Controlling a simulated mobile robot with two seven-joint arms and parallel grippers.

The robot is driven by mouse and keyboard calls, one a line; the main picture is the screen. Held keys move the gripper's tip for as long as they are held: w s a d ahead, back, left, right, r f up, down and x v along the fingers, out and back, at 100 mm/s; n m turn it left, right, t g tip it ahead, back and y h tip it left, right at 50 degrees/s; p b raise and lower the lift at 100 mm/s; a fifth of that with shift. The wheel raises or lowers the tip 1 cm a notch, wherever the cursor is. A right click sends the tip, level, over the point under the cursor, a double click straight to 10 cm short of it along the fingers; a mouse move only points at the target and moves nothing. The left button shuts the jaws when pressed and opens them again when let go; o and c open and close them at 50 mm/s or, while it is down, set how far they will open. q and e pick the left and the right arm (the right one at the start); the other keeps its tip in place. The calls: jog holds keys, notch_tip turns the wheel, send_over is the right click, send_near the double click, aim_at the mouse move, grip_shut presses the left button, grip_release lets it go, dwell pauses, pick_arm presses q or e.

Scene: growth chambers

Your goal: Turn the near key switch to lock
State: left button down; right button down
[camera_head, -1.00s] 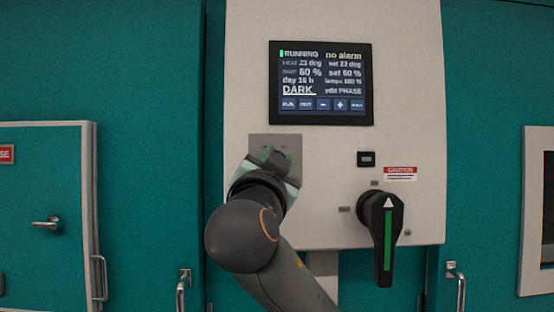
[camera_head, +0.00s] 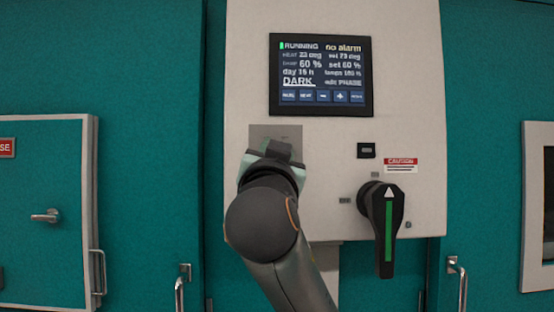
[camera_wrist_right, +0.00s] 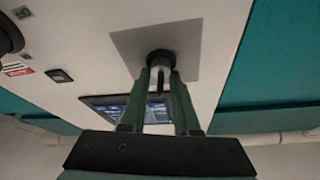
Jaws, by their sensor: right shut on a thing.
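The key switch (camera_wrist_right: 161,57) is a black round barrel on a square grey metal plate (camera_wrist_right: 125,42) in the right wrist view. The same plate shows in the head view (camera_head: 291,134), with the switch itself hidden behind my right wrist. My right gripper (camera_wrist_right: 161,76) reaches up to the switch, and its two green fingers are shut on the key, a small dark piece between the fingertips. How far the key is turned cannot be made out. My left gripper is in neither view.
A screen (camera_head: 321,76) reading RUNNING and DARK is above the plate. A large black rotary handle (camera_head: 385,228) with a green stripe juts out to the right, below a caution label (camera_head: 400,165). Teal doors with metal handles (camera_head: 46,216) flank the white panel.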

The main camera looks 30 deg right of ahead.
jog(key=n+t+y, duration=0.1)
jog(key=n, duration=0.1)
jog(key=shift+f+n, duration=0.1)
jog(key=shift+n, duration=0.3)
jog(key=n+y, duration=0.1)
jog(key=n, duration=0.1)
jog(key=shift+n+t+y, duration=0.3)
jog(key=shift+n+t, duration=0.1)
jog(key=n+t+y, duration=0.1)
jog(key=n, duration=0.2)
jog(key=shift+n+y, duration=0.3)
jog(key=shift+y, duration=0.1)
jog(key=shift+a+n+y+p, duration=0.1)
jog(key=shift+n+y+p, duration=0.6)
jog(key=shift+n, duration=1.1)
jog(key=shift+n+y, duration=0.4)
jog(key=shift+y, duration=0.1)
jog(key=c, duration=1)
grip_release()
